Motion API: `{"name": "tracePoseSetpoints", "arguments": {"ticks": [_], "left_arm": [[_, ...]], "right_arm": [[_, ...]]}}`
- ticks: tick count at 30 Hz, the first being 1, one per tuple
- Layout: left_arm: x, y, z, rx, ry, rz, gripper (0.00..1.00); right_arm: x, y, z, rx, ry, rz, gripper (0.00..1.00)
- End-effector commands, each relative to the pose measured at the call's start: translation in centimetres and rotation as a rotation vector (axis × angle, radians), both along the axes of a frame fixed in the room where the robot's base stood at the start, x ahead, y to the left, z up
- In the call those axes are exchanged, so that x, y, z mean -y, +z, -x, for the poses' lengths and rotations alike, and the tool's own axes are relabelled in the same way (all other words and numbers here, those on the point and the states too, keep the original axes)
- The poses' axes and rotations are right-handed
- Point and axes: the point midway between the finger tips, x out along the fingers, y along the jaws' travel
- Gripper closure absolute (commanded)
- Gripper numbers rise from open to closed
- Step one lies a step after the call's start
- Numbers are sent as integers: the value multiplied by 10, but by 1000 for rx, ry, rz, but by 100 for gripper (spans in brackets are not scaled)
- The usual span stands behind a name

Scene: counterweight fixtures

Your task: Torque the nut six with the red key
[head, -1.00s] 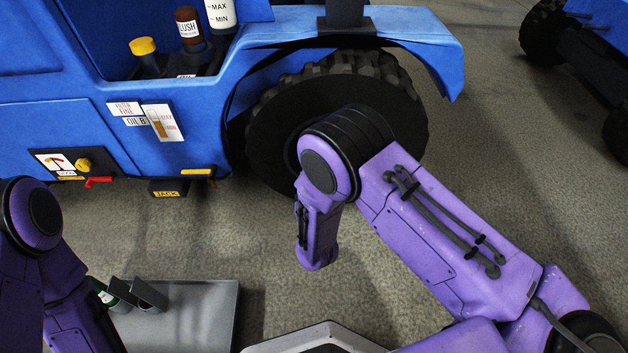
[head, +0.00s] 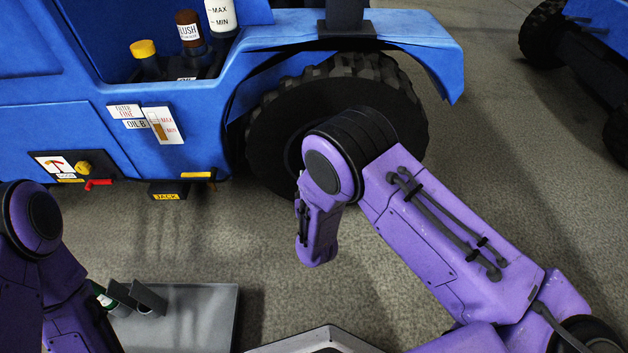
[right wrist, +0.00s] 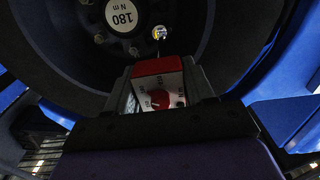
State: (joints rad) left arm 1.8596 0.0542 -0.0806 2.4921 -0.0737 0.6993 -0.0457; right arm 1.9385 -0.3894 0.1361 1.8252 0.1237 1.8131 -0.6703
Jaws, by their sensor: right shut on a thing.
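In the right wrist view the red key (right wrist: 158,68) is a red block with a white dial face and a round red knob. My right gripper (right wrist: 162,88) is shut on it, a grey finger at each side. Its far end points toward the wheel hub, and I cannot see whether it touches a nut. I cannot read which is nut six. In the head view my right arm covers the hub and its gripper.
The wheel (head: 270,135) sits under the blue vehicle's fender (head: 415,40). A jack block (head: 167,192) and a red lever (head: 98,184) are low on its side. A grey tray (head: 205,310) is at the lower left. Another wheeled vehicle (head: 575,65) stands at the right.

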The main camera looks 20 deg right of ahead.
Motion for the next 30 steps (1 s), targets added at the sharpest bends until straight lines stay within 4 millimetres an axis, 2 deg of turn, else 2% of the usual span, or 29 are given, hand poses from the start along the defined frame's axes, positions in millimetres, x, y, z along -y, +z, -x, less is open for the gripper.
{"name": "tracePoseSetpoints", "arguments": {"ticks": [30], "left_arm": [[0, -3, 0, 0, 0, 0, 57]], "right_arm": [[4, 0, -15, 1, -1, -1, 95]]}}
